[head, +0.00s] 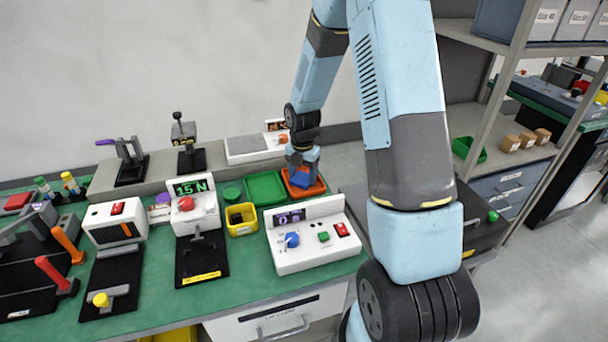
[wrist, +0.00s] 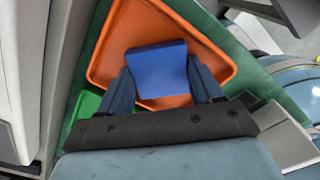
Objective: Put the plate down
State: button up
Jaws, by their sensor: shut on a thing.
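The plate (wrist: 158,72) is a flat blue square piece. In the wrist view my gripper (wrist: 160,80) is shut on it, with one dark finger at each side. The plate is over the orange tray (wrist: 112,40); I cannot tell whether it touches the tray floor. In the head view my gripper (head: 303,170) points down at the orange tray (head: 318,189), and the blue plate shows small between the fingers. The plate's lower side is hidden.
A green tray (head: 266,188) lies just left of the orange one. A white console (head: 312,246) with a blue knob stands in front. A yellow bin (head: 240,219) and several bench fixtures fill the left. A grey ledge runs behind the trays.

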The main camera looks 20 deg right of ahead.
jog(key=o, duration=1)
jog(key=shift+o, duration=0.2)
notch_tip(320, 180, up, 12)
notch_tip(320, 180, up, 8)
jog(key=m+t, duration=0.1)
jog(key=m, duration=0.4)
send_over(303, 178)
jog(key=s, duration=0.5)
jog(key=s+r+m+t, duration=0.2)
jog(key=s+r+m, duration=0.5)
jog(key=s+m, duration=0.4)
jog(key=s+r+m+t, duration=0.2)
jog(key=s+r+m, duration=0.4)
jog(key=s+m, duration=0.5)
jog(key=shift+s+d+r+t, duration=0.2)
jog(key=shift+s+r+t, duration=0.15)
jog(key=shift+s, duration=0.5)
